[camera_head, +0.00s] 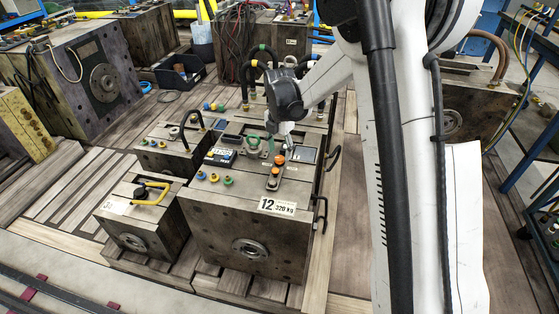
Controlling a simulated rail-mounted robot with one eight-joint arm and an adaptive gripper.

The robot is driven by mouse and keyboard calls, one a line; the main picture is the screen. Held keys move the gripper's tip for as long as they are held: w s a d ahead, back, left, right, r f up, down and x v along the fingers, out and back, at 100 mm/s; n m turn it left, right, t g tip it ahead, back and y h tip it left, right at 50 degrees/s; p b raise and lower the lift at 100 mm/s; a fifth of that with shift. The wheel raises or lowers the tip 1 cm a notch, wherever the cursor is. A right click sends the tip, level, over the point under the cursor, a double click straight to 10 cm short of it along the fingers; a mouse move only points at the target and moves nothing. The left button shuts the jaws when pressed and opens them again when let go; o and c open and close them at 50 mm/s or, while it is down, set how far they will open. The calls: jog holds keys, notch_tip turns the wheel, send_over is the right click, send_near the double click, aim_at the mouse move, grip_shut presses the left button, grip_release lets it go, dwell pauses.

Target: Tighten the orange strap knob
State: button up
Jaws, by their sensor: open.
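The orange strap knob (279,160) sits on a dark strap on top of the steel mould marked 12 and 320 kg (228,222), near its middle right. A second orange piece shows just in front of it on the same strap (273,182). My gripper (287,142) hangs just behind and above the knob, pointing down. It is small in the view, and its fingertips are partly hard to make out. It looks apart from the knob and holds nothing that I can see.
A smaller mould (143,222) with a yellow handle (152,193) stands at left. Black hoses (262,52) rise behind the mould. Yellow, blue and green fittings (214,178) stand on its top left. My arm covers the right side. Bare wooden planks (70,190) lie at left.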

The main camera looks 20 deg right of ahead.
aim_at(280, 159)
jog(key=shift+f+b, duration=0.35)
jog(key=shift+f, duration=1.2)
grip_shut()
